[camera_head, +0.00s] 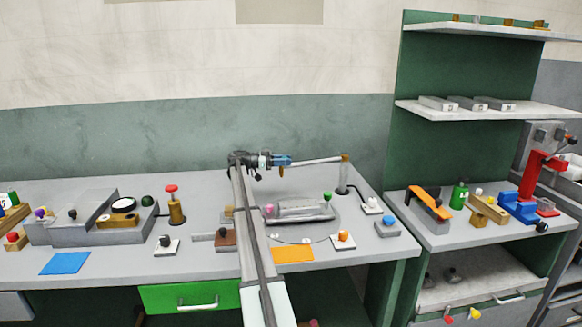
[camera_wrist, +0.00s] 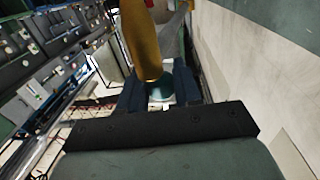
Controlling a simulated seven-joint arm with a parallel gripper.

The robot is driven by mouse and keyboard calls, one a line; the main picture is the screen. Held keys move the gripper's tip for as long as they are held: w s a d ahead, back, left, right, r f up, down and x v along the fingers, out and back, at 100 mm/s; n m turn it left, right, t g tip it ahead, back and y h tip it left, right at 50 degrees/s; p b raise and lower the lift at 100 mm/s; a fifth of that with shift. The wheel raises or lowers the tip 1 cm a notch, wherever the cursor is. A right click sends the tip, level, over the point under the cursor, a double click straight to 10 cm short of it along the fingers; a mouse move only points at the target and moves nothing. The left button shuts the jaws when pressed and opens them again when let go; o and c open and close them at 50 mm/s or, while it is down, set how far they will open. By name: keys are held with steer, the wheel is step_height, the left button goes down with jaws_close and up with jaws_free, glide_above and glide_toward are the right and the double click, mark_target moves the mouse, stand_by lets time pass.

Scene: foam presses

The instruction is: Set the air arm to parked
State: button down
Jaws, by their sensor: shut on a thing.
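The air arm (camera_head: 318,160) is a thin pale bar reaching left, nearly level, from a grey post (camera_head: 343,178) with a brass-coloured top at the back right of the bench. My gripper (camera_head: 288,161) is at the bar's left end, shut on it. A small dark gold piece hangs just below that end. In the wrist view my gripper (camera_wrist: 160,92) is closed around a teal rounded piece, with a gold tapered piece (camera_wrist: 145,45) standing right beside it. The fingers partly hide the held end. I see no readable mark for the parked position.
Below the bar is a grey press bed (camera_head: 300,211) with a green knob. An orange mat (camera_head: 293,254), a switch with an orange knob (camera_head: 343,240) and a blue block (camera_head: 388,228) lie nearby. A brass post with a red knob (camera_head: 175,207) stands left. The wall is behind.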

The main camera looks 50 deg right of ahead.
steer(key=shift+w+d+r+m+g+y, duration=0.1)
steer(key=shift+w+d+m+g+y, duration=0.6)
steer(key=shift+w+d, duration=0.4)
steer(key=shift+w+d+m+g+y, duration=0.45)
steer(key=shift+w+d+y, duration=0.4)
steer(key=shift+w, duration=0.3)
steer(key=shift+w+d, duration=0.1)
steer(key=c, duration=0.9)
jaws_free()
steer(key=shift+v, duration=3.75)
